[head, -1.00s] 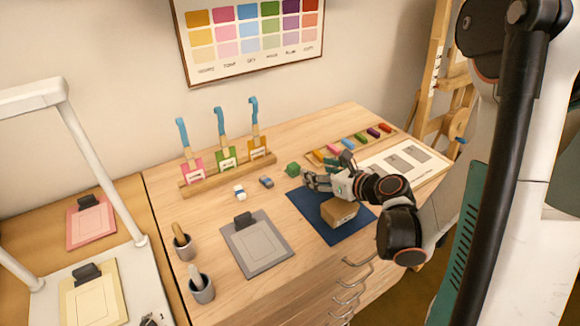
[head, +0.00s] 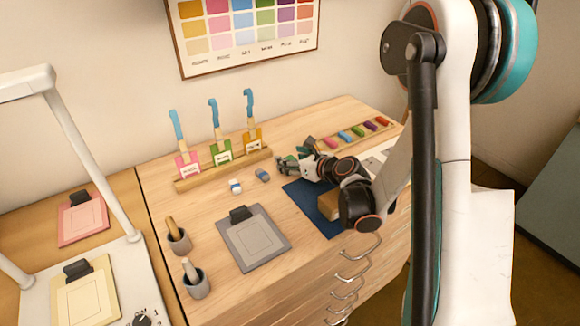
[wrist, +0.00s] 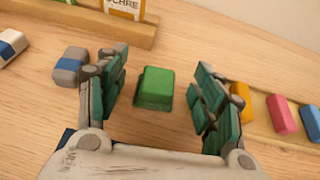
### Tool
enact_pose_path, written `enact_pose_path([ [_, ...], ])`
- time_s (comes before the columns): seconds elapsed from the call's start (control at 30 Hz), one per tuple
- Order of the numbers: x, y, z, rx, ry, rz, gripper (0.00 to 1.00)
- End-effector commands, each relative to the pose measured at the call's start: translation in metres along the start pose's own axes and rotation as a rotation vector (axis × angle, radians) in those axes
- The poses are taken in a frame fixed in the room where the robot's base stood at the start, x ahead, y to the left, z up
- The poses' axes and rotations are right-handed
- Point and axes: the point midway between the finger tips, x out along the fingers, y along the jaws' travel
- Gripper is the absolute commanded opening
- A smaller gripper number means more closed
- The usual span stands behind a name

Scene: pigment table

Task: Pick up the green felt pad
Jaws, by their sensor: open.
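The green felt pad (wrist: 156,87) is a small green block with a wider base. In the wrist view it lies on the wooden table between and a little ahead of the open fingers of my gripper (wrist: 157,97), with bare wood showing on both sides of it. In the head view my gripper (head: 284,166) is low over the table behind the blue mat, and it hides the green pad there. Nothing is in its grasp.
A blue-grey eraser (wrist: 70,68) lies just left of my gripper. A rack (head: 222,168) with blue-handled tools stands behind. A row of coloured blocks (head: 358,133) lies to the right. A brown block (head: 329,204) sits on the blue mat (head: 300,192) below my arm.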

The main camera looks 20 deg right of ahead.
Motion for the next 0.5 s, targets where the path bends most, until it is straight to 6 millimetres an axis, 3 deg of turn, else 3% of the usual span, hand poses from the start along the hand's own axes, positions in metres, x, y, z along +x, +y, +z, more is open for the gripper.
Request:
enact_pose_path([
  [0.1, 0.0134, 0.0008, -0.0009, -0.001, 0.000, 0.001, 0.62],
  [0.33, 0.0139, 0.0004, 0.0007, 0.000, -0.001, 0.000, 0.59],
  [0.5, 0.0138, 0.0003, 0.0006, 0.000, -0.001, 0.000, 0.21],
])
